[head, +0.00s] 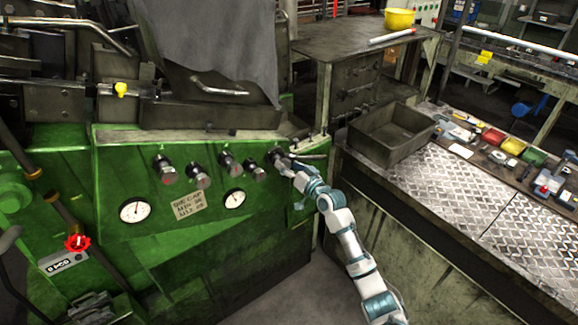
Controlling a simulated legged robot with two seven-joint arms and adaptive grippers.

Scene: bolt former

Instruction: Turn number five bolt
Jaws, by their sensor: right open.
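The fifth bolt (275,153) is at the right end, partly hidden by my right gripper (284,164). My right gripper is open, with its fingers at this bolt; I cannot tell whether they touch it. My left gripper is out of view.
Two white dials (134,211) and a paper label (188,206) sit below the bolts. A metal bin (390,135) stands on the workbench (450,210) at the right. Bare floor shows below my arm.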

